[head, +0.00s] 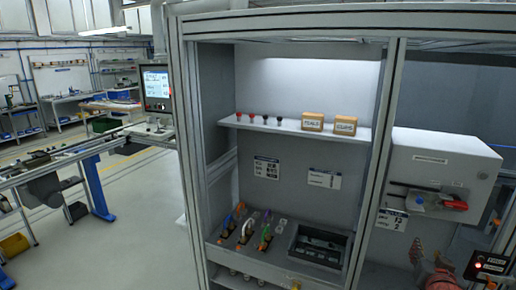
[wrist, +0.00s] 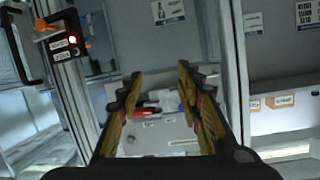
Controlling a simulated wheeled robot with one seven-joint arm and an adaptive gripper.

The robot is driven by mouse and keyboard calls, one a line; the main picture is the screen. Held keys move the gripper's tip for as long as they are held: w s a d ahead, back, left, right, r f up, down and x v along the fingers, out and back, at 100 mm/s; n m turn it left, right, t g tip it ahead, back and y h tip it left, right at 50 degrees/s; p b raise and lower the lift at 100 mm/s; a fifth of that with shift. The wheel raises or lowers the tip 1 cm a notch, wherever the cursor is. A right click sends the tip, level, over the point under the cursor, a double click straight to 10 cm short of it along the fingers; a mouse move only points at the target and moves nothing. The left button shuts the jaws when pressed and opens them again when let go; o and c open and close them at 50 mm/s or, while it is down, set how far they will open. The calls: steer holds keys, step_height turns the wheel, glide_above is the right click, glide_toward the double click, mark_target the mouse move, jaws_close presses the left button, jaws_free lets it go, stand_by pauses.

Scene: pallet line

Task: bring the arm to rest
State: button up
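My gripper (wrist: 160,76) shows in the wrist view with its two yellow-brown fingers spread apart. It is open, and nothing is held between the fingers. Behind the gap, at a distance, is the light grey switch box (wrist: 158,135) with a red handle. The same switch box (head: 440,165) is at the right in the head view.
A framed cabinet (head: 180,110) stands ahead. Its shelf (head: 285,124) carries two cardboard boxes and several small red and black knobs. Below are coloured cables (head: 240,228) and a dark tray (head: 318,246). Open floor (head: 135,215) lies left, beside a conveyor (head: 45,170).

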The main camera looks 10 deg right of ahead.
steer(key=s+a+f+n+g+y+b, duration=0.2)
steer(key=s+a+f+g+y, duration=0.3)
steer(key=s+a+f, duration=0.5)
steer(key=s+a+n+y+b, duration=0.1)
steer(key=s+a+n+b, duration=0.2)
steer(key=a, duration=0.9)
steer(key=s+a+n+g+y+b, duration=0.1)
steer(key=s+a+n+y+b, duration=0.1)
steer(key=a, duration=1)
steer(key=s+f+n+b, duration=0.1)
steer(key=s, duration=0.1)
steer(key=shift+s+a+n+g+b, duration=0.2)
steer(key=shift+s+n+g+b, duration=0.1)
steer(key=shift+s+n+b, duration=0.1)
steer(key=shift+d, duration=0.15)
steer(key=shift+c, duration=0.8)
